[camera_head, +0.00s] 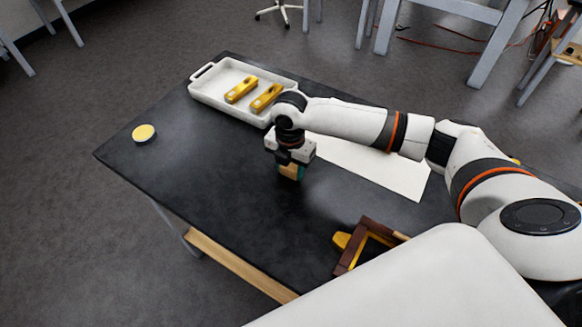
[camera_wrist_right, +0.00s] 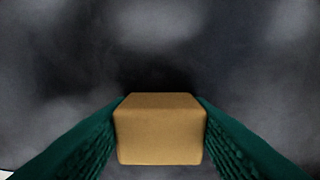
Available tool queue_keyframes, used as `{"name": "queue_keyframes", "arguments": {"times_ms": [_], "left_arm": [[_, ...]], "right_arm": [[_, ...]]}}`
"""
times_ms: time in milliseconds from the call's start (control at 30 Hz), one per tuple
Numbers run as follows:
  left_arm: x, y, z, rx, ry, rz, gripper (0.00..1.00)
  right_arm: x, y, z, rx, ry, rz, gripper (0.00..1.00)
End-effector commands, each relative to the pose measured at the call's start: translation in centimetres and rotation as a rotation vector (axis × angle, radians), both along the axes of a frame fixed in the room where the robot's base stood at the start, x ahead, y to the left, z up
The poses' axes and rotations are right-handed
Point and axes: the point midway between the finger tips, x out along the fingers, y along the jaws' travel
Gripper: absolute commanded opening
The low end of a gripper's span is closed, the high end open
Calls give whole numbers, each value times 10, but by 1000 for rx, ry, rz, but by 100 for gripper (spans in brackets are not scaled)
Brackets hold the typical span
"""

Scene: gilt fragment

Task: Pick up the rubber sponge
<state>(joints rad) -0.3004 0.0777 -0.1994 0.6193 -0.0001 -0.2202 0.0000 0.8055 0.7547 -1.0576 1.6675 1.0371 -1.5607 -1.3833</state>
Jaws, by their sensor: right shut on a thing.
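The rubber sponge (camera_wrist_right: 161,137) is a tan block between the two green fingers of my right gripper (camera_wrist_right: 160,130) in the right wrist view. Both fingers press against its sides. In the head view my right gripper (camera_head: 290,172) points down over the black table, and a small part of the tan sponge (camera_head: 289,171) shows between its fingers. Whether the sponge touches the table or hangs just above it, I cannot tell. My left gripper is not in view.
A white tray (camera_head: 203,93) with two yellow objects (camera_head: 241,89) stands at the table's back. A round yellow-topped tin (camera_head: 144,133) sits left. A white sheet (camera_head: 372,168) lies right of my gripper. A brown wooden frame (camera_head: 366,240) lies near the front. The table's left front (camera_head: 215,185) is clear.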

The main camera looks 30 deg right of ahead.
Motion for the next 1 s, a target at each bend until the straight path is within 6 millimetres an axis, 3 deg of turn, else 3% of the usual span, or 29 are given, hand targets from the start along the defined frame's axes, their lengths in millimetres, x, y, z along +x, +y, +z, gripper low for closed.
{"name": "queue_keyframes", "arguments": {"times_ms": [233, 500, 700, 1000], "left_arm": [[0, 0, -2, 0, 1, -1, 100], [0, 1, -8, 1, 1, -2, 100], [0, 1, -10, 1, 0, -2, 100], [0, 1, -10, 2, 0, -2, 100]], "right_arm": [[1, 0, 11, 1, -3, 0, 23], [2, 0, 64, 1, -4, 0, 23], [1, 0, 93, 1, -2, 0, 23], [0, 0, 101, 1, 1, -1, 23]]}}
